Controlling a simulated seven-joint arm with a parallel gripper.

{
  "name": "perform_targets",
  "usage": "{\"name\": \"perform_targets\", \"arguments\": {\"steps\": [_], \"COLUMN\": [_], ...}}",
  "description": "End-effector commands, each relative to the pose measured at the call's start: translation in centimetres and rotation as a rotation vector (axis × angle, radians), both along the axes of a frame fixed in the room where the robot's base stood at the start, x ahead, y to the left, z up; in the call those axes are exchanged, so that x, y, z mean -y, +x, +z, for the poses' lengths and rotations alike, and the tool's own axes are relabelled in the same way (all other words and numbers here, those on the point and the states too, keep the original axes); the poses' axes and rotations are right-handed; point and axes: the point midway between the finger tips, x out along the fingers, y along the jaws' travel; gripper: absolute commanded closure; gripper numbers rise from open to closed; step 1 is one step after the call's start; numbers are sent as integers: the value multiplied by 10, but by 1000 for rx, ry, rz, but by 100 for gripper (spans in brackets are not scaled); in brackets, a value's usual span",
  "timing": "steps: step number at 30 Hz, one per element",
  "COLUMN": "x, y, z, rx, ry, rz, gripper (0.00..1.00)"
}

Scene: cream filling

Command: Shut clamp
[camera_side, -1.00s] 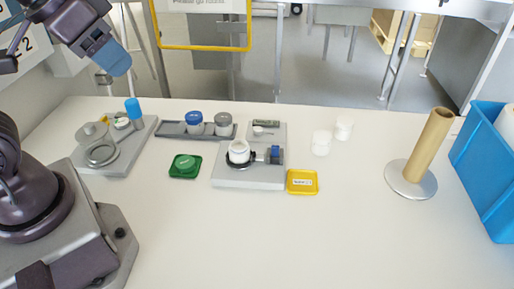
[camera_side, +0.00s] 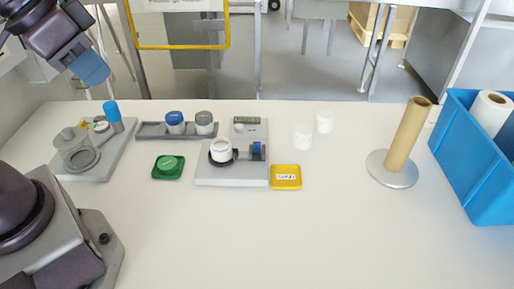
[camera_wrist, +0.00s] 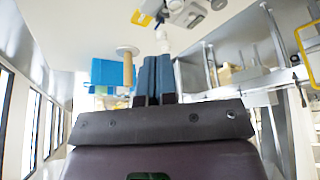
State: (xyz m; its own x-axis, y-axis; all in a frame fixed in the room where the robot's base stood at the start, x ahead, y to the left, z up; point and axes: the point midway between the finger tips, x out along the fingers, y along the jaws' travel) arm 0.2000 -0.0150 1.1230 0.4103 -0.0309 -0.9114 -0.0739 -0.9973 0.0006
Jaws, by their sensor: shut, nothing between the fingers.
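The clamp stands on a grey base plate (camera_side: 228,178) in the middle of the table in the side view. A white open jar (camera_side: 222,153) sits in its dark ring, with a blue clamp part (camera_side: 257,150) just to the right. I cannot tell from here whether the clamp is closed around the jar. My gripper (camera_side: 92,70) is raised at the upper left, well away from the clamp. Its blue fingers (camera_wrist: 155,78) are together and empty in the wrist view.
A green dish (camera_side: 167,166) and a yellow dish (camera_side: 286,177) flank the plate. Lidded jars stand on a dark tray (camera_side: 151,132) behind. White containers (camera_side: 303,136) and a cardboard tube on a stand (camera_side: 408,137) are to the right, beside a blue bin (camera_side: 470,165). The front table is clear.

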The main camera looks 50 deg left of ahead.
Motion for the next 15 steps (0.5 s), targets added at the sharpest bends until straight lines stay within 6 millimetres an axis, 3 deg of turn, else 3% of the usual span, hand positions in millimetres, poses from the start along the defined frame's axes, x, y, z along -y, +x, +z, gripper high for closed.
{"name": "perform_targets", "arguments": {"steps": [8, 15], "x": [37, 61], "y": [20, 36], "z": [-48, -90], "rx": [-258, -449], "ry": [112, 337], "rz": [-230, -476], "gripper": [100, 100]}}
